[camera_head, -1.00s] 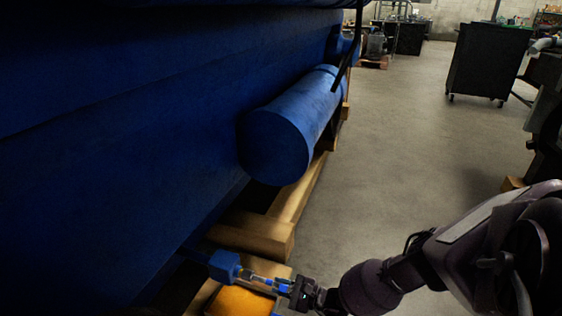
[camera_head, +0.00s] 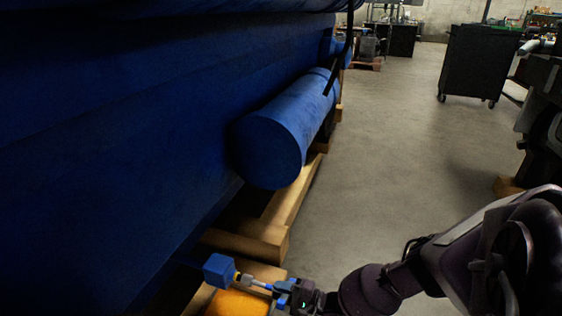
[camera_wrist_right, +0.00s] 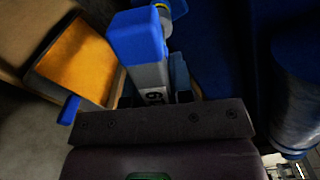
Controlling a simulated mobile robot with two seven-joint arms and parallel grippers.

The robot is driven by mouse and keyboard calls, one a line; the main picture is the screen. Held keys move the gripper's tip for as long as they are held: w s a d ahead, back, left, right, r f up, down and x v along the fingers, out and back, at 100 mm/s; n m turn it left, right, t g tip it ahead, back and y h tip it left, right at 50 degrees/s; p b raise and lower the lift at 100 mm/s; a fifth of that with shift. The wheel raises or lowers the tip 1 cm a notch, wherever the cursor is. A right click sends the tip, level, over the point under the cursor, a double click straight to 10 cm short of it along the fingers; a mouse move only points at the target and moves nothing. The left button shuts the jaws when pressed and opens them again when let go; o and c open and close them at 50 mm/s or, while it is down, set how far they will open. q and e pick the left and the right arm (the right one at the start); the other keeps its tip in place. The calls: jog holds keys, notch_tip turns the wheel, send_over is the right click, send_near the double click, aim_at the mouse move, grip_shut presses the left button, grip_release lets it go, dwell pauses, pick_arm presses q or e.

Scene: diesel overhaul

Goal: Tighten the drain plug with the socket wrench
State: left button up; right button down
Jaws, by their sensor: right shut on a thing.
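Whether the socket is fully seated on the drain plug cannot be told; the plug itself is hidden. My right gripper is shut on the wrench. My left gripper is out of view.
An orange-filled tray (camera_head: 238,303) lies just below the wrench. Wooden beams (camera_head: 250,240) and a blue cylinder (camera_head: 275,145) run along the engine. The floor (camera_head: 395,180) to the right is clear up to a black wheeled cabinet (camera_head: 475,62).

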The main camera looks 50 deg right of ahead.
jog(key=n, duration=0.4)
jog(key=shift+w, duration=0.1)
jog(key=n+p, duration=0.1)
jog(key=n, duration=0.7)
jog(key=shift+n, duration=0.3)
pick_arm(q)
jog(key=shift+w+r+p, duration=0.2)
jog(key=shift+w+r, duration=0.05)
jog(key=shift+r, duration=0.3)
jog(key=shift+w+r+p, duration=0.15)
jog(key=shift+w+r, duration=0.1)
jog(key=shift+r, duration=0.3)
pick_arm(e)
jog(key=n, duration=0.4)
